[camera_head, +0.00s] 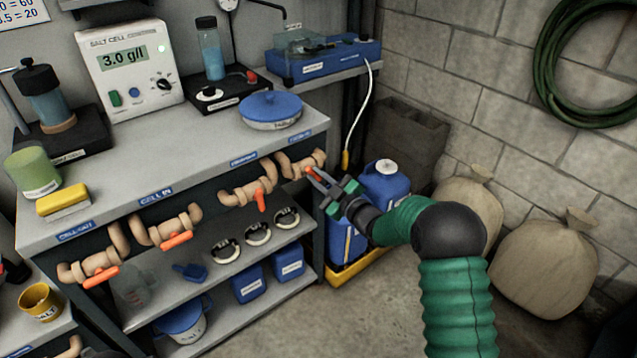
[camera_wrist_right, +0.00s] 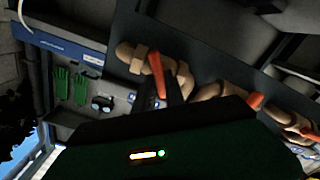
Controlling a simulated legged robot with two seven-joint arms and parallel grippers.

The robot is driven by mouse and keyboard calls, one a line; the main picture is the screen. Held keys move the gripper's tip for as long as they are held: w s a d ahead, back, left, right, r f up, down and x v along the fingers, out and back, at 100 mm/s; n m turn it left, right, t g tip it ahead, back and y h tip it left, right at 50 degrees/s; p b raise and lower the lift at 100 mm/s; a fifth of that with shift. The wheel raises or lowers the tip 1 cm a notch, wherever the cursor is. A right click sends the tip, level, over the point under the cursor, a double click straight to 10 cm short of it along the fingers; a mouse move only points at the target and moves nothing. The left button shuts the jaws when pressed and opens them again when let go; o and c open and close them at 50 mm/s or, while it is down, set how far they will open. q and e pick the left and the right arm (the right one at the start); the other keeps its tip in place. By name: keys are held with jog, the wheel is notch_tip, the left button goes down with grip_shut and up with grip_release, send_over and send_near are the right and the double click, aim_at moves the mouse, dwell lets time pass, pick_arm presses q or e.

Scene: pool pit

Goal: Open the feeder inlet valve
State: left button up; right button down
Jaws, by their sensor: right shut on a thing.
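The rightmost valve (camera_head: 301,163) is a tan pipe loop on the bench front, with a small orange handle (camera_head: 311,173). The label above it is too small to read surely. My right gripper (camera_head: 320,182) reaches in from the right and is shut on this orange handle. In the right wrist view the handle (camera_wrist_right: 156,74) stands up between the dark fingers (camera_wrist_right: 160,95), in front of the tan pipe (camera_wrist_right: 134,57). The fingers hide part of the handle, so its exact angle is hard to tell.
Another valve, with its handle hanging down (camera_head: 262,200), is just left. Two more handles (camera_head: 176,240) (camera_head: 101,277) lie along their pipes. A blue canister (camera_head: 388,187) in a yellow tray (camera_head: 362,265) stands close behind my right gripper. Sacks (camera_head: 545,258) line the wall.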

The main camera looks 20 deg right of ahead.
jog(key=n+b, duration=0.5)
jog(key=n, duration=0.2)
jog(key=f+n+b, duration=0.1)
jog(key=n+b, duration=0.2)
jog(key=n, duration=0.1)
jog(key=shift+s+a+b, duration=0.1)
jog(key=shift+a+b, duration=0.15)
jog(key=shift+b, duration=0.05)
jog(key=shift+f, duration=0.1)
jog(key=c, duration=1.4)
grip_release()
jog(key=shift+r, duration=0.2)
jog(key=shift+s+d, duration=0.2)
jog(key=shift+s, duration=0.1)
jog(key=p+v, duration=0.4)
jog(key=v, duration=1.2)
